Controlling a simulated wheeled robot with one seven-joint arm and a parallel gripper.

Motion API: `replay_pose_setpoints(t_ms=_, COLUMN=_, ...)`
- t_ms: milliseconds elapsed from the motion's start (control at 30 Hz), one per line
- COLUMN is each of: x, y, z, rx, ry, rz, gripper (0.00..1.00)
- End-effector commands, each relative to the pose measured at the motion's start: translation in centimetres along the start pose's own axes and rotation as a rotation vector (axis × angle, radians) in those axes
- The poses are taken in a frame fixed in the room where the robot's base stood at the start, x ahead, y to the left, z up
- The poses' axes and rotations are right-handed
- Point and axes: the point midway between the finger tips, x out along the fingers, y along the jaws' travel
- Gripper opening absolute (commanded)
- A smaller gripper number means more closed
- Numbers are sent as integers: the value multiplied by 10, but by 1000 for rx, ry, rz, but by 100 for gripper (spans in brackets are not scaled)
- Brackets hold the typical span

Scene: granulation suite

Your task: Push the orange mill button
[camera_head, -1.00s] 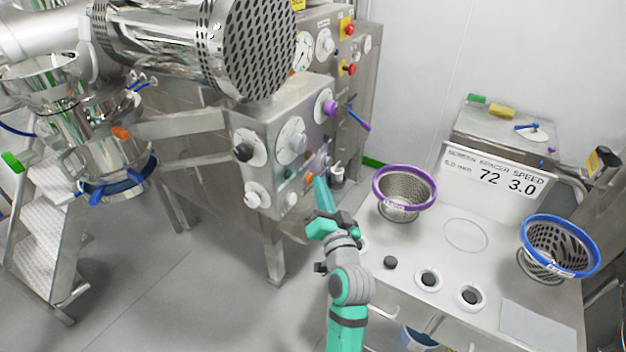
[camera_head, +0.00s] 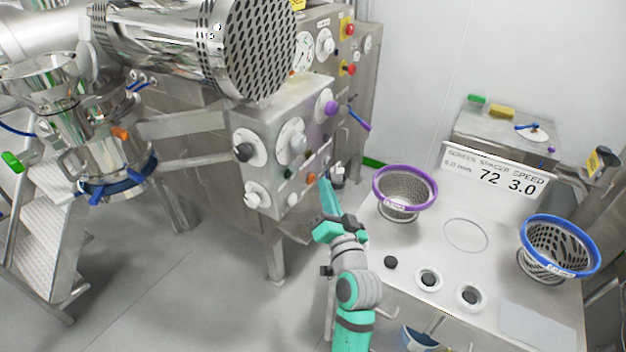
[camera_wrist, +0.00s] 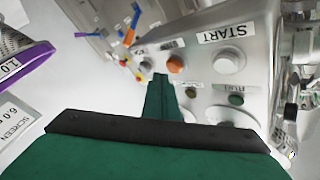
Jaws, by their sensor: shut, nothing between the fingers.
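The orange mill button (camera_head: 311,177) is a small round knob low on the face of the steel control panel (camera_head: 268,150). In the wrist view the orange button (camera_wrist: 175,63) lies just beyond my fingertips, slightly to their right. My green gripper (camera_head: 323,184) is shut and empty, its fingers pointing at the panel. It is just right of the button in the head view, and its shut tips also show in the wrist view (camera_wrist: 161,80). A gap seems to remain between tips and button, though its depth is hard to tell.
A green button (camera_wrist: 236,99) and white dials (camera_wrist: 231,62) are close by on the panel. A bench (camera_head: 428,240) with a purple-rimmed screen (camera_head: 405,190) and a blue-rimmed screen (camera_head: 558,246) stands right of my arm.

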Motion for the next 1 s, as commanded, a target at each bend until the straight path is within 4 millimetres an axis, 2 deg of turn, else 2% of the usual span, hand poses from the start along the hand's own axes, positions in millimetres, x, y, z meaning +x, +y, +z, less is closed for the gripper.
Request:
replay_pose_setpoints(t_ms=267, x=-1, y=1, z=-1, rx=0, ry=1, rz=1, gripper=0)
replay_pose_setpoints(t_ms=800, x=-31, y=23, z=-23, rx=-1, ry=1, rz=1, gripper=0)
replay_pose_setpoints(t_ms=1000, x=-35, y=25, z=-26, rx=0, ry=0, rz=-1, gripper=0)
